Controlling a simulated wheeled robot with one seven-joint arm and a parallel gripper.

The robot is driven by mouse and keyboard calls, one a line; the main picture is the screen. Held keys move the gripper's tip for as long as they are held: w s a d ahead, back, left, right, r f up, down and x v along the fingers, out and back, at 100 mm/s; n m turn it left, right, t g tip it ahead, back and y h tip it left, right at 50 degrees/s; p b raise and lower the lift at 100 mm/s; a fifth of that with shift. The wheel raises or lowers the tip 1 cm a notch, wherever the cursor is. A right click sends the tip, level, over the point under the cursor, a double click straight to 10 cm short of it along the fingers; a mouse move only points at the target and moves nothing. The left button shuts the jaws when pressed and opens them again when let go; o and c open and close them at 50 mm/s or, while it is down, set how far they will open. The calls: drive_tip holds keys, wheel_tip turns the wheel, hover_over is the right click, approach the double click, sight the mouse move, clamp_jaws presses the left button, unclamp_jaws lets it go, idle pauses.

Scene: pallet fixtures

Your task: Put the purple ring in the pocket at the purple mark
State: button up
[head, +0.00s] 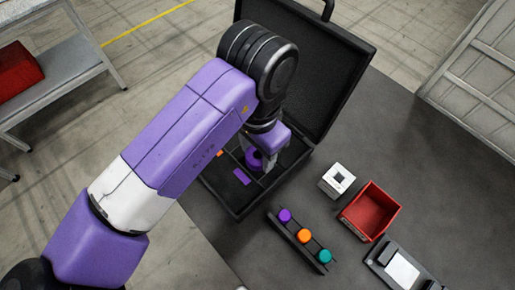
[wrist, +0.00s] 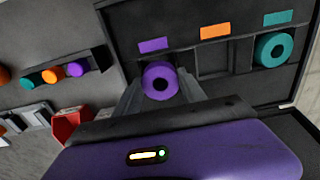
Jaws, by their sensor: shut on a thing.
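The purple ring (wrist: 147,77) is between the fingers of my gripper (wrist: 159,86), which is shut on it; the ring also shows in the head view (head: 253,159). It is over or in the pocket below the purple mark (wrist: 154,45) in the open black case (wrist: 115,35). I cannot tell whether it touches the pocket floor. The purple mark also shows in the head view (head: 242,177). My gripper (head: 262,158) points down into the case, and my arm hides part of it.
The pocket at the orange mark (wrist: 215,31) is empty. A teal ring (wrist: 263,50) sits by the teal mark (wrist: 278,18). A rack with colored knobs (head: 296,239), a white block (head: 331,184), a red bin (head: 372,196) and a grey device (head: 402,270) stand right of the case.

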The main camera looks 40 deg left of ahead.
drive_tip(key=shift+f+b, duration=0.5)
drive_tip(key=shift+f, duration=0.5)
idle(0.3)
drive_tip(key=o, duration=2)
wheel_tip(320, 180, up, 9)
drive_tip(key=p, duration=0.8)
drive_tip(key=shift+s, duration=0.1)
